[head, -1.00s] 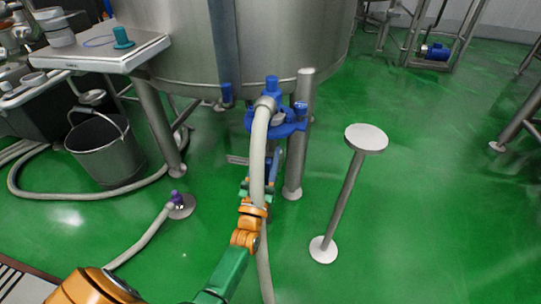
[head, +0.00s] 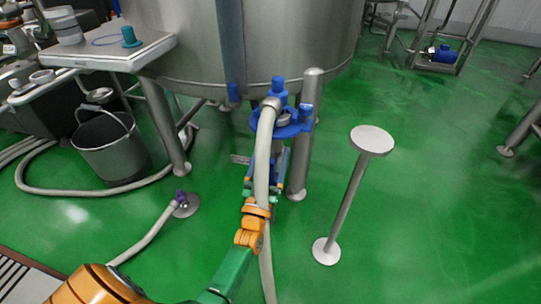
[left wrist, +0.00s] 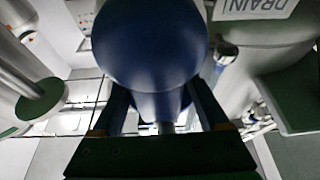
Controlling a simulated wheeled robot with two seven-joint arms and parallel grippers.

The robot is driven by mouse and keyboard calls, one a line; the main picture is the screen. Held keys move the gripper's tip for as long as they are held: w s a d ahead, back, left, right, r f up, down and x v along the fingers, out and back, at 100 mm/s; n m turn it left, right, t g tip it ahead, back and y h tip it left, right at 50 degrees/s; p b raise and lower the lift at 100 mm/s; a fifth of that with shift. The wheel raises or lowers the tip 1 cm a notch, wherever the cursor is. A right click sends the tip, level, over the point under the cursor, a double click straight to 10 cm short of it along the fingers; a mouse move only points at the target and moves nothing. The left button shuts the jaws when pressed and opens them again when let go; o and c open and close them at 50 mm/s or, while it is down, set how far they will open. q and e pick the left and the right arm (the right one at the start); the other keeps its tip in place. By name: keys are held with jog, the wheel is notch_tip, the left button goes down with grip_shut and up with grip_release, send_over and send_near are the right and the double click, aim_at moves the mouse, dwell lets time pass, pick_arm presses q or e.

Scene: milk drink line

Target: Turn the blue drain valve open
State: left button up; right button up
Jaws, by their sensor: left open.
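The blue valve (head: 285,124) hangs under the steel tank, with a pale hose running down from its top and over my arm. In the left wrist view a large, round blue knob (left wrist: 150,45) fills the upper middle. My left gripper (head: 267,165) is open just below the valve, pointing up. In the left wrist view its two dark blue fingers (left wrist: 157,112) stand on either side of the knob's lower part; I cannot tell whether they touch it. The hose hides part of the gripper in the head view. My right gripper is not in view.
A tank leg (head: 305,140) stands close right of the valve. A round-topped steel stand (head: 372,140) is further right. A grey bucket (head: 112,150) and a hose end with a purple fitting (head: 180,197) are on the left. The green floor at right is mostly clear. A DRAIN label (left wrist: 252,7) shows above.

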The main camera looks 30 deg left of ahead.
aim_at(267, 171)
pick_arm(q)
jog(key=shift+s+d+f, duration=0.1)
jog(key=shift+s, duration=0.15)
jog(key=p+v, duration=0.1)
jog(key=v, duration=0.5)
jog(key=shift+s+d+f, duration=0.1)
jog(key=shift+s, duration=0.2)
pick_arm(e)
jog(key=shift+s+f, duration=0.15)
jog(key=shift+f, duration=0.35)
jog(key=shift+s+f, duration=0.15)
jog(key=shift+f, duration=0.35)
